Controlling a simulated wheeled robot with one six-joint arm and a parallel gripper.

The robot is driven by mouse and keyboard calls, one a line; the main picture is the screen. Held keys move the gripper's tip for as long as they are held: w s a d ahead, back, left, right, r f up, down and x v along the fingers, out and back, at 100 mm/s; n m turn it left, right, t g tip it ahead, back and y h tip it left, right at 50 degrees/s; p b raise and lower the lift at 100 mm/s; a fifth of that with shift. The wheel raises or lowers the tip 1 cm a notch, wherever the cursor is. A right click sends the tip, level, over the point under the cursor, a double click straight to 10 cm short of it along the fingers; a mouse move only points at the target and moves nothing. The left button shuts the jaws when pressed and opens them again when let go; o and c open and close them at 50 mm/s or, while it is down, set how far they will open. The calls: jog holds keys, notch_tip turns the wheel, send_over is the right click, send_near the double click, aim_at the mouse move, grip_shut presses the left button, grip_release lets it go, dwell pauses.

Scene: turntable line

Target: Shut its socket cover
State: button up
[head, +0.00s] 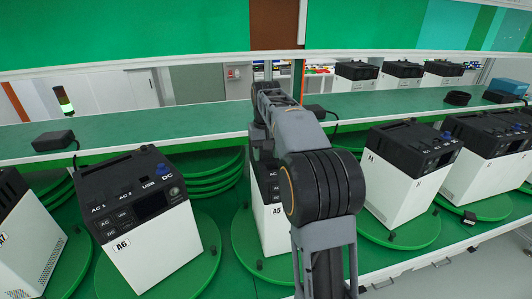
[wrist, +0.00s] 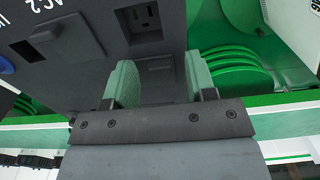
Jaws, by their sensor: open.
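The unit labelled A5 (head: 274,212) has a black top and white body and stands on a green turntable; my arm hides most of it in the head view. In the wrist view, the black panel (wrist: 155,75) of a unit fills the upper part, with an "AC 2" label upside down. An uncovered socket (wrist: 140,17) sits in a rectangular recess at the panel's top edge. Contact cannot be told.
Unit A6 (head: 148,240) stands to the left on its green turntable (head: 207,266). Another unit (head: 406,180) stands to the right. A green shelf (head: 160,131) runs behind, with a black adapter (head: 53,140) on it. A blue knob (wrist: 5,66) shows at the wrist view's left edge.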

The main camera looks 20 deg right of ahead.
jog(key=shift+c, duration=0.2)
grip_shut()
dwell(0.3)
